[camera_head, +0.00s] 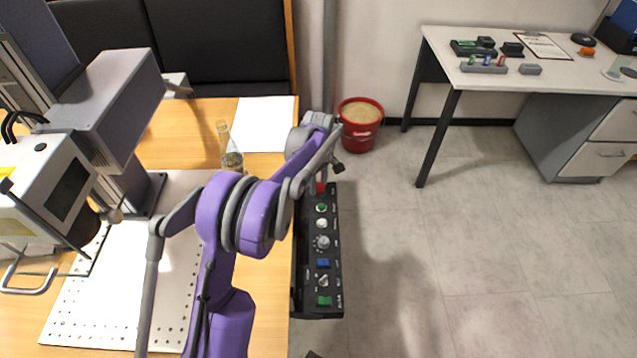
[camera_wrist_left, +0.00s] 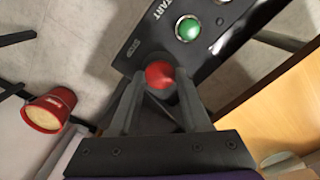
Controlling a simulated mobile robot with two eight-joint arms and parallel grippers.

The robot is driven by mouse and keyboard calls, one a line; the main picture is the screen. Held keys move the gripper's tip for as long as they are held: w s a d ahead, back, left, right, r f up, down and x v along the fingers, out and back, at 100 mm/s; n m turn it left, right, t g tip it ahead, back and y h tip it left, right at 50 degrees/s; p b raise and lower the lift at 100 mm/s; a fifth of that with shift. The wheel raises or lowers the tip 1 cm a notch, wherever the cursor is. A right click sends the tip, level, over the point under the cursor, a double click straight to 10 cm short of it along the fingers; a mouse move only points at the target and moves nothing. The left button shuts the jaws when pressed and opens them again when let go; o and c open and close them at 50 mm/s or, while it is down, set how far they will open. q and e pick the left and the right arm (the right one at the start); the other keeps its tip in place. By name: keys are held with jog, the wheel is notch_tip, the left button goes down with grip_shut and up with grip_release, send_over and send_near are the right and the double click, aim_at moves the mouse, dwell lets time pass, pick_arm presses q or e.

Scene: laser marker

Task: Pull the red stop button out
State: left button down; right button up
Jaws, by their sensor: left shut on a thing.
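The red stop button (camera_wrist_left: 159,74) sits at the far end of the black control panel (camera_head: 335,285). In the head view only a bit of the button (camera_head: 320,187) shows beside my arm. My left gripper (camera_wrist_left: 158,85) has its two fingers on either side of the red button and is shut on it. The button appears still at the panel; whether it is pulled out cannot be told. The green start button (camera_wrist_left: 188,28) is beside it, also seen in the head view (camera_head: 321,208). My right gripper is not in view.
The panel runs along the right edge of the wooden table (camera_head: 270,300). A glass bottle (camera_head: 230,150) stands behind my left arm, near white paper (camera_head: 265,124). A red bucket (camera_head: 361,125) is on the floor. The floor right of the panel is clear.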

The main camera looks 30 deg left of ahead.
aim_at(318, 187)
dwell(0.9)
pick_arm(q)
jog(key=shift+r, duration=0.6)
jog(key=shift+c, duration=1.8)
grip_release()
notch_tip(318, 187, up, 11)
jog(key=p, duration=0.1)
jog(key=shift+p, duration=0.35)
jog(key=shift+f, duration=0.2)
